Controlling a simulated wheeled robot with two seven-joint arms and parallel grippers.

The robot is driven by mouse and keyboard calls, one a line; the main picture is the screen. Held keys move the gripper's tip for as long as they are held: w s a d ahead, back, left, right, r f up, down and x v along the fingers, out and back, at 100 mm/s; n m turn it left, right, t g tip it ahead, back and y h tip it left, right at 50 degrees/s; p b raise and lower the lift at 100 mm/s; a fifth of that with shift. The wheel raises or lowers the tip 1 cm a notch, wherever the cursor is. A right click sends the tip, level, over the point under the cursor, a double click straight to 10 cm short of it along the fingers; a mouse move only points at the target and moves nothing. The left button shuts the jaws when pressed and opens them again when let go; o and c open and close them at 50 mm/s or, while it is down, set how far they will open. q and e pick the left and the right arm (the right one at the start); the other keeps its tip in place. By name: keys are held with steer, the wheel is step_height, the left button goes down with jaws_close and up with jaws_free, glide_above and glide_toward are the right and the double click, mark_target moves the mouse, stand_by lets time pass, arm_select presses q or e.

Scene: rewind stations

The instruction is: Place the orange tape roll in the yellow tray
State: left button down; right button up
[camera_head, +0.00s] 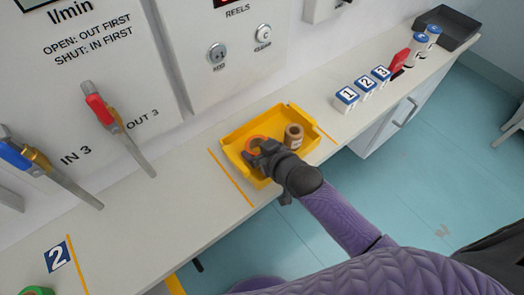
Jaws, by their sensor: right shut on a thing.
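The yellow tray (286,112) sits on the counter below the panel, between two orange lines. The orange tape roll (257,139) shows inside the tray's outline, toward its left side, partly hidden by my right gripper. My right gripper (257,153) reaches over the tray's front edge and is shut on the orange tape roll. I cannot tell whether the roll touches the tray floor. A brown roll (293,136) stands in the right part of the tray. My left gripper is not in view.
Several numbered blue-and-white blocks (346,97) stand right of the tray, with a red object (399,61) and a dark bin (449,25) beyond. A green roll (37,291) lies at the lower left by a "2" label. Valve levers (104,112) stick out from the panel at left.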

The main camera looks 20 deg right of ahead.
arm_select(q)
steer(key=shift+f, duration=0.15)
arm_select(e)
steer(key=shift+f, duration=0.25)
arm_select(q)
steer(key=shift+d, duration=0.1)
arm_select(e)
steer(key=shift+f, duration=0.15)
steer(key=o, duration=1)
